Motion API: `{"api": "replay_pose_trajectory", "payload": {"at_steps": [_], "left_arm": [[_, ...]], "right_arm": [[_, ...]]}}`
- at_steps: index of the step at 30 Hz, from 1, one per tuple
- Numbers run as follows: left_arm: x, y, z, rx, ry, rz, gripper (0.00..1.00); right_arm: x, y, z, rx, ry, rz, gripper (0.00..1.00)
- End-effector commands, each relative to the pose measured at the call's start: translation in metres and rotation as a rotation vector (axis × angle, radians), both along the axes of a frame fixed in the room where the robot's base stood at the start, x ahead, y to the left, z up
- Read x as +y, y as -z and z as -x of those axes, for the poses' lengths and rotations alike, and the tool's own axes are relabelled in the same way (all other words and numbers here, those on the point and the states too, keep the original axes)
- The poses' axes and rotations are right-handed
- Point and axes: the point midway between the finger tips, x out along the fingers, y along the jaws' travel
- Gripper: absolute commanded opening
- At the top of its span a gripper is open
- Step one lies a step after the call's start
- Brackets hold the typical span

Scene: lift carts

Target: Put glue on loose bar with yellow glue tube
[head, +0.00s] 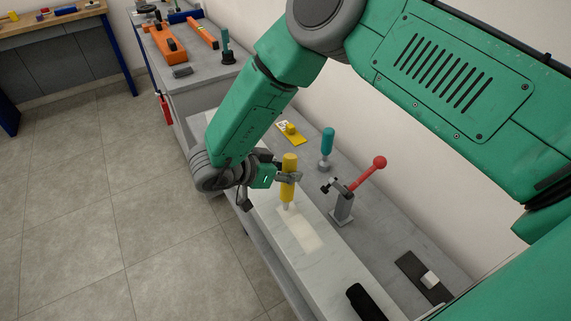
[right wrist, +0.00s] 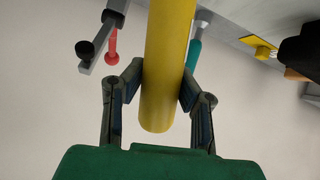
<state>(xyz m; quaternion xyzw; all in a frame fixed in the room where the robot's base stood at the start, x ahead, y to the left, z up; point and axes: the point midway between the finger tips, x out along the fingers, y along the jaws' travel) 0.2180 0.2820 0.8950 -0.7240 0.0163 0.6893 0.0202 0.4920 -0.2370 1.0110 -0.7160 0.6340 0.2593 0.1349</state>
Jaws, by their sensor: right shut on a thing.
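The yellow glue tube (head: 289,163) is upright with its pale nozzle pointing down. My right gripper (head: 288,177) is shut around it. In the right wrist view the yellow tube (right wrist: 165,70) runs between the two fingers of the right gripper (right wrist: 162,95). The nozzle is over a long pale bar (head: 335,262) along the front of the grey bench; I cannot tell whether it touches. A lighter rectangular patch lies on the bar, just nearer than the nozzle. My left gripper is not in view.
A clamp with a red-knobbed lever (head: 342,208) and a teal-handled tool (head: 327,148) stand behind the bar. A yellow item (head: 291,132) lies farther back. A black object (head: 366,303) and a dark plate with a white block (head: 430,281) are nearer. Floor is clear at left.

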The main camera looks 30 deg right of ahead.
Motion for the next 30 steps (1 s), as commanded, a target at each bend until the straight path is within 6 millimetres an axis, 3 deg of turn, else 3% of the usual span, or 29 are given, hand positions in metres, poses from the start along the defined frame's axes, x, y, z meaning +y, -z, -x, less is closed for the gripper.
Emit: {"api": "replay_pose_trajectory", "payload": {"at_steps": [30], "left_arm": [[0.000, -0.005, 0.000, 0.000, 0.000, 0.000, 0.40]], "right_arm": [[-0.004, 0.000, 0.044, 0.001, -0.001, 0.000, 0.00]]}}
